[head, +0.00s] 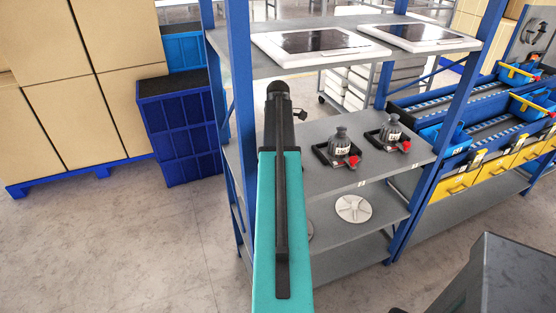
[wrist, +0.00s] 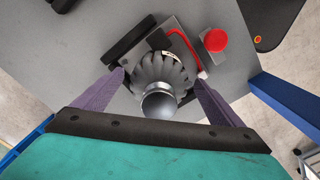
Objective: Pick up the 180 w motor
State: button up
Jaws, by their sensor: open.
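Two dark grey motors, a nearer one (head: 342,143) and a farther one (head: 391,127), stand upright in black trays on the middle shelf in the head view. Each has a small label, too small to read surely. In the wrist view, a ribbed grey motor (wrist: 160,72) with a bright round end sits between the fingers of my gripper (wrist: 160,84). The gripper is open, one finger on each side of it; contact cannot be told. In the head view my arm hides the fingers.
A red knob (wrist: 215,40) sits close to the motor. Blue rack posts (head: 240,110) flank the grey shelf (head: 405,160), with an upper shelf (head: 270,62) above it. Blue crates (head: 182,130) stand left. A pale disc (head: 353,208) lies on the lower shelf.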

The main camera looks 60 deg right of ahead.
jog(key=shift+f, duration=0.4)
jog(key=c, duration=2.1)
jog(key=shift+c, duration=0.2)
jog(key=shift+r, duration=0.25)
